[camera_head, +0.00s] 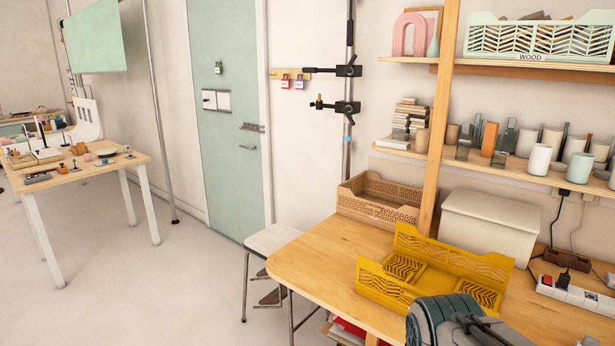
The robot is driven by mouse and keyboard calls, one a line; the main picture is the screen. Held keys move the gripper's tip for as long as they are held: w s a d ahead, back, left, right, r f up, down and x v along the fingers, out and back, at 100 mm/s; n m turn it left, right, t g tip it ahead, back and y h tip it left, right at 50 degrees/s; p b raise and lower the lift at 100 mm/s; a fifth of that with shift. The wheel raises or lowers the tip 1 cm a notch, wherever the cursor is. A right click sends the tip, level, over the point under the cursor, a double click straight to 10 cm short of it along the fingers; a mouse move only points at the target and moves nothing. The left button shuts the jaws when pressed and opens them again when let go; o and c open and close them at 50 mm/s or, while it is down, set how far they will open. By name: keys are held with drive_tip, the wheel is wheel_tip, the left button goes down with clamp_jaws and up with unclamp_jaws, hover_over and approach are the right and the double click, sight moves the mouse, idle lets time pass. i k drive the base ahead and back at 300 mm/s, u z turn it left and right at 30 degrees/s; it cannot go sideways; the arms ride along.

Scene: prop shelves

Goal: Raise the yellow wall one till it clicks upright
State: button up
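A yellow folding crate (393,291) with slatted walls sits on the wooden table at lower right. Its long back wall stands upright, and a lower wall stands along its front left. Slatted yellow panels lie flat inside between these two walls, one toward the left and one toward the right. The right front corner of the crate is partly hidden behind a grey-teal part of my arm at the bottom edge. My gripper's fingers cannot be made out in this view, and I see no contact with the crate.
The wooden table (318,270) has bare room left of the crate. A brown crate (376,208) and a pale lidded box (487,225) stand behind it. A wooden post (440,120) rises behind the table. A power strip (575,294) lies at right. A stool (270,240) stands at left.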

sight(386, 263)
drive_tip(key=u, duration=0.1)
drive_tip(key=i, duration=0.95)
drive_tip(key=z, duration=0.25)
